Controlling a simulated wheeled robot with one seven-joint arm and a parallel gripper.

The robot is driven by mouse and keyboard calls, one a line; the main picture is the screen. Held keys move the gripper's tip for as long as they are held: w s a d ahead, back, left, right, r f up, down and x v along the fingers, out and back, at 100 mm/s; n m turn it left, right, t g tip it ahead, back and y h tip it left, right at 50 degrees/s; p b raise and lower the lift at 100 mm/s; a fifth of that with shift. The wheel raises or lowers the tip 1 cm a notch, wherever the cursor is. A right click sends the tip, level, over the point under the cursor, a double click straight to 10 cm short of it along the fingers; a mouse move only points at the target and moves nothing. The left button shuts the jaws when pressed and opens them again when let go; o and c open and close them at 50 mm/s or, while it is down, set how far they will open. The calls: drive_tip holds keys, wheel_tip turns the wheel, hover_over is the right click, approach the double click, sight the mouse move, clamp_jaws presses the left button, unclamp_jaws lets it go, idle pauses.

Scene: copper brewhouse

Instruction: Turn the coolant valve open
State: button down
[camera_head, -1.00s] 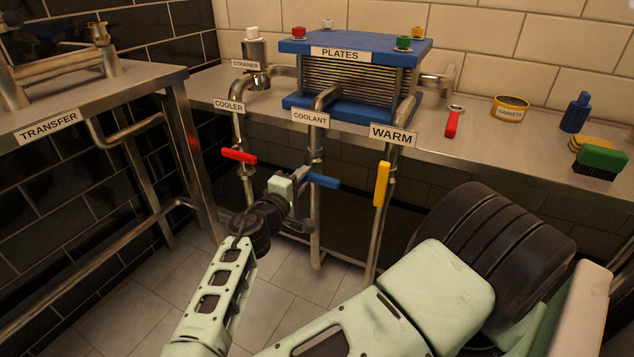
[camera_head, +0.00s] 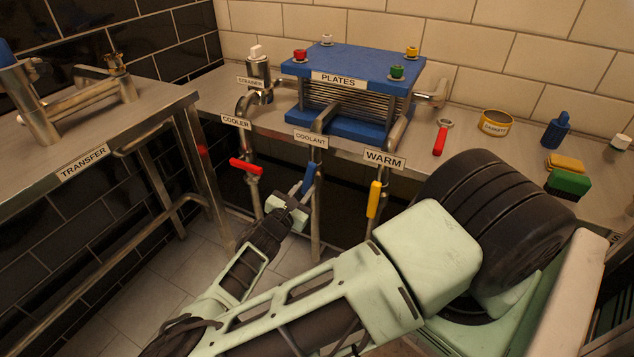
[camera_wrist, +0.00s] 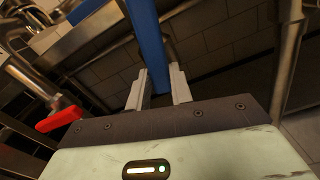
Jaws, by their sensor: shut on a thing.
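The coolant valve's blue handle (camera_head: 309,178) stands nearly upright, roughly in line with its pipe, below the COOLANT label (camera_head: 310,138). My gripper (camera_head: 303,196) is at the handle's lower end, in front of the pipe. In the wrist view the blue handle (camera_wrist: 149,45) runs down between the two fingers of my gripper (camera_wrist: 158,88), which is shut on it. The handle's lowest end and the valve body are hidden behind my gripper.
The cooler valve's red handle (camera_head: 246,166) lies near-level to the left. The warm valve's yellow handle (camera_head: 374,199) hangs along its pipe to the right. Above is the blue plate stack (camera_head: 352,62) on the steel counter. The transfer table (camera_head: 120,140) stands left.

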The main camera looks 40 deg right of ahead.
drive_tip(key=shift+r+n+p, duration=0.35)
drive_tip(key=shift+n+p, duration=0.25)
drive_tip(key=shift+n, duration=0.4)
drive_tip(key=c, duration=1.4)
unclamp_jaws()
drive_tip(key=shift+f+b, duration=0.4)
drive_tip(key=shift+b, duration=0.1)
drive_tip(key=v, duration=0.6)
drive_tip(key=shift+a, duration=0.1)
